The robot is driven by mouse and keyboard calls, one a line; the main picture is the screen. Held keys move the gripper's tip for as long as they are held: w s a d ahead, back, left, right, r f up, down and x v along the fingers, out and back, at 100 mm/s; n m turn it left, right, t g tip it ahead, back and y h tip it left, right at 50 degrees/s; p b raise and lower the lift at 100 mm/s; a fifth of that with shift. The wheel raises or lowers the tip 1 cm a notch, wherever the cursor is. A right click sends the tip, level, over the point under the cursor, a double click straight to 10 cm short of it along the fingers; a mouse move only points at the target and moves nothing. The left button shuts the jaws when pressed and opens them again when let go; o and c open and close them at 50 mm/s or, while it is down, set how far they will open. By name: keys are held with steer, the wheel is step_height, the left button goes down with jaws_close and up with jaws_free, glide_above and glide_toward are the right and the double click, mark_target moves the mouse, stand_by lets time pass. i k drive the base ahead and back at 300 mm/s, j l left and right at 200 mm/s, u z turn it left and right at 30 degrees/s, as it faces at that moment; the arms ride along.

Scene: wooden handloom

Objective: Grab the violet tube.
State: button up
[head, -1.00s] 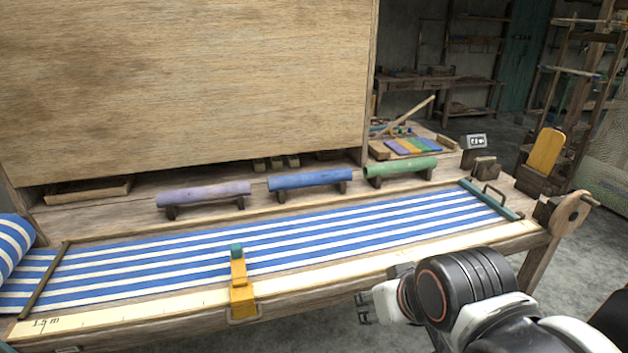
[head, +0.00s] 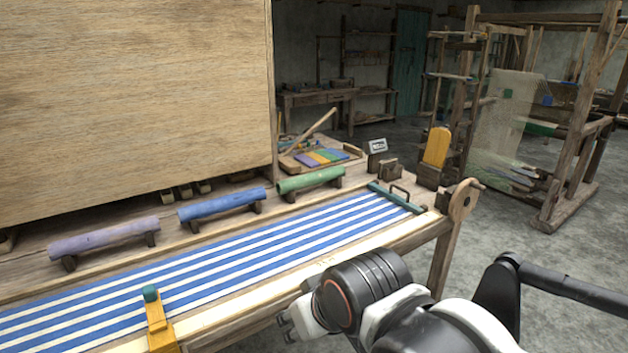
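The violet tube (head: 105,238) lies on two small dark wooden rests at the left of the loom table, behind the striped cloth. My gripper (head: 288,328) is at the front edge of the table, to the right of the violet tube and well apart from it.
A blue tube (head: 222,204) and a green tube (head: 311,180) rest in the same row. Blue-and-white striped cloth (head: 250,257) covers the table front, with a yellow clamp (head: 160,328) on its edge. A tall wooden panel (head: 130,100) stands behind. Open floor lies at right.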

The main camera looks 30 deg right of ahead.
mark_target(108, 237)
steer(key=i+l, duration=0.3)
steer(key=i+l+u, duration=0.85)
steer(key=l, duration=0.25)
